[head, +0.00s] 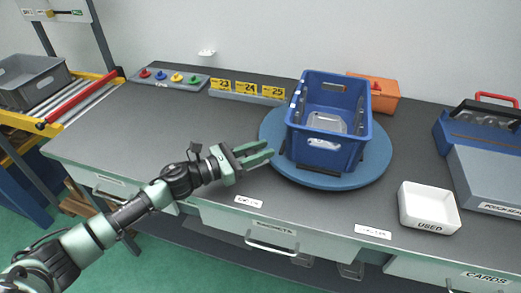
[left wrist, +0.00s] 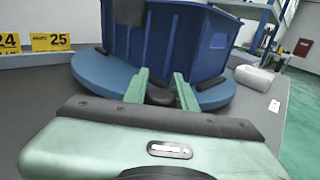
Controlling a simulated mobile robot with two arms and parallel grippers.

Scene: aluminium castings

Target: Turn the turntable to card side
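The turntable (head: 370,172) is a round blue disc on the grey bench. It bears a blue crate (head: 350,158) with a pale grey part (head: 328,122) inside. A pale oval patch shows on the crate's near wall; I cannot tell if it is a card or a hand hole. My left gripper (head: 268,154) is open at the disc's left rim, its fingers apart. In the left wrist view a dark block (left wrist: 160,95) at the disc's rim (left wrist: 105,75) appears between or just beyond the fingertips (left wrist: 160,82); contact is unclear. My right gripper is not in view.
A white box marked USED (head: 428,222) stands right of the turntable near the front edge. An orange box (head: 385,96) is behind the crate. A blue-and-grey case (head: 485,165) stands far right. Yellow number cards (head: 246,88) stand at the back.

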